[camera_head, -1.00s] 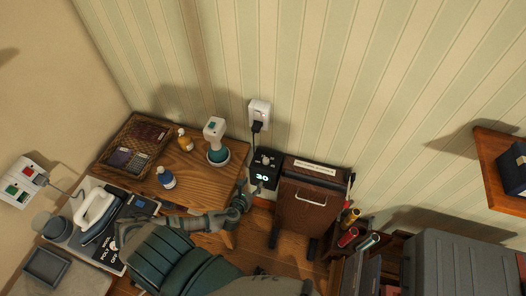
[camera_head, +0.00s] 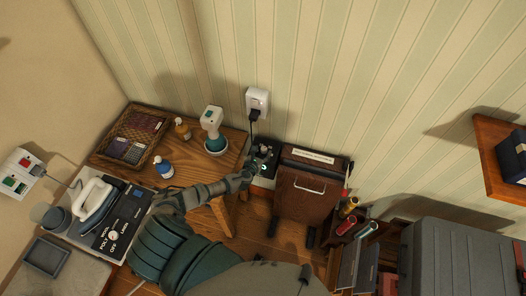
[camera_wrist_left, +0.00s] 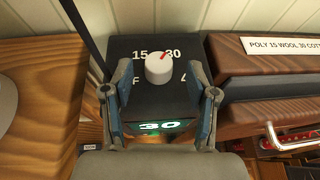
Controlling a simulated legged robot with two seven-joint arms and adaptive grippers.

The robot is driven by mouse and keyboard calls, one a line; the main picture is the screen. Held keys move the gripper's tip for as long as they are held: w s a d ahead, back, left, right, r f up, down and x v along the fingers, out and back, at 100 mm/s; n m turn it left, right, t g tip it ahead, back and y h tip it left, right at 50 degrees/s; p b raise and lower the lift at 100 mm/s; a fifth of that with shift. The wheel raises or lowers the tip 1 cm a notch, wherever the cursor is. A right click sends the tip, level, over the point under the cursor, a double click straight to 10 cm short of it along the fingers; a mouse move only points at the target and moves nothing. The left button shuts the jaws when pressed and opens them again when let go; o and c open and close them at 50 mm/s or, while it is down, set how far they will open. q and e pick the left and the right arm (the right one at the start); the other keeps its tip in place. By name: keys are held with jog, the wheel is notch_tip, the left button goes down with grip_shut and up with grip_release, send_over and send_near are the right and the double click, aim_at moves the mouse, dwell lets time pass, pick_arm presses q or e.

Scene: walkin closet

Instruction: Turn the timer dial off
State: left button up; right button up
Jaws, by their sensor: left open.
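The timer is a black box (camera_wrist_left: 160,102) on the floor side of the wall, with a round white dial (camera_wrist_left: 158,68) on top. The dial's red pointer is turned towards the "30" mark; "15" is also readable, and other marks are partly hidden. A green display (camera_wrist_left: 160,126) on its front reads 30. In the head view the timer (camera_head: 266,143) is partly covered by my left gripper (camera_head: 261,163). In the left wrist view my left gripper (camera_wrist_left: 160,84) is open, its fingers either side of the dial, with gaps showing. My right gripper is not in view.
A brown trouser press (camera_head: 308,182) stands right beside the timer. An iron (camera_head: 95,201) stands farther left. A plug sits in the wall outlet (camera_head: 257,100).

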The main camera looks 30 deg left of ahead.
aim_at(264, 150)
pick_arm(q)
jog(key=shift+x, duration=1.1)
jog(key=shift+a, duration=0.1)
grip_shut()
jog(key=shift+y, duration=0.3)
